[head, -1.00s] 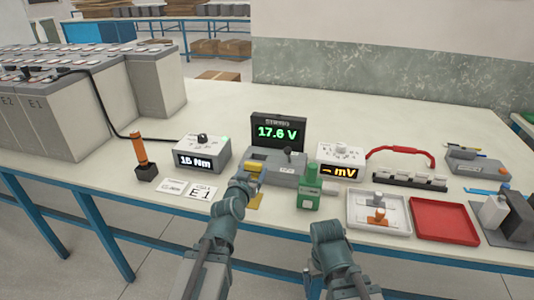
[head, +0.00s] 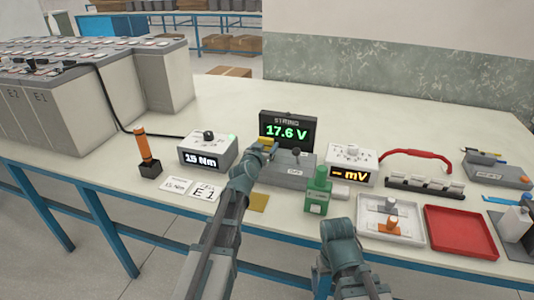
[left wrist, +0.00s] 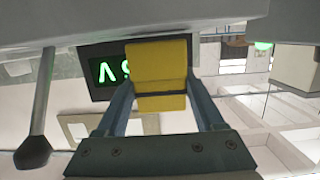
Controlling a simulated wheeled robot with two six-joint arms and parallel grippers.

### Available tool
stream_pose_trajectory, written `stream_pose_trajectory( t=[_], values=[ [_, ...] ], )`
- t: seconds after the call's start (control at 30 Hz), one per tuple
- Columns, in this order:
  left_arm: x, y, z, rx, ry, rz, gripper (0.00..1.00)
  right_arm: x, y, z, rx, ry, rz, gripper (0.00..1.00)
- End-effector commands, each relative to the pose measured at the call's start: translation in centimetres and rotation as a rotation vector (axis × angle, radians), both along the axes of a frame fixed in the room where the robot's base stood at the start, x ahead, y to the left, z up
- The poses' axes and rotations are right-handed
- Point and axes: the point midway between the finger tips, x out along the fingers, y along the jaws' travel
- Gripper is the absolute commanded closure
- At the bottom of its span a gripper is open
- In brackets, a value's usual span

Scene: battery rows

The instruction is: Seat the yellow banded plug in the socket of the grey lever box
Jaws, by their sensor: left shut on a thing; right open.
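The yellow plug (head: 266,142) shows at my left gripper (head: 263,150), by the left end of the grey lever box (head: 287,178). In the left wrist view the plug (left wrist: 160,70) has a dark band and sits between the two fingers of my left gripper (left wrist: 158,95), which is shut on it. The box's grey body (left wrist: 200,22) and its lever (left wrist: 37,135) also show there. I cannot tell whether plug and box touch. The socket is hidden. My right gripper (head: 342,232) is empty, near the table's front edge; its fingers are hard to see.
The string display (head: 288,130) stands behind the box. A 15 Nm meter (head: 207,150) is to the left, an mV meter (head: 350,166) to the right. A yellow patch (head: 258,202) lies in front.

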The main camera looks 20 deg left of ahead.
Motion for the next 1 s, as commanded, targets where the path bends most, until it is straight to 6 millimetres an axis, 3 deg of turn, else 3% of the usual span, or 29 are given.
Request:
stream_pose_trajectory(
  t=[0.27, 0.63, 1.0],
  values=[
    [0.5, 0.2, -0.2, 0.0, 0.0, 0.0, 0.91, 0.0, 0.0, -0.2, 0.0, 0.0, 0.0, 0.0],
    [0.3, 0.8, -3.8, 0.0, 0.0, 0.0, 0.91, 0.0, 0.0, -3.8, 0.0, 0.0, 0.0, 0.0],
    [0.3, 0.9, -3.8, 0.0, 0.0, 0.0, 0.91, 0.0, 0.0, -3.8, 0.0, 0.0, 0.0, 0.0]
  ],
)
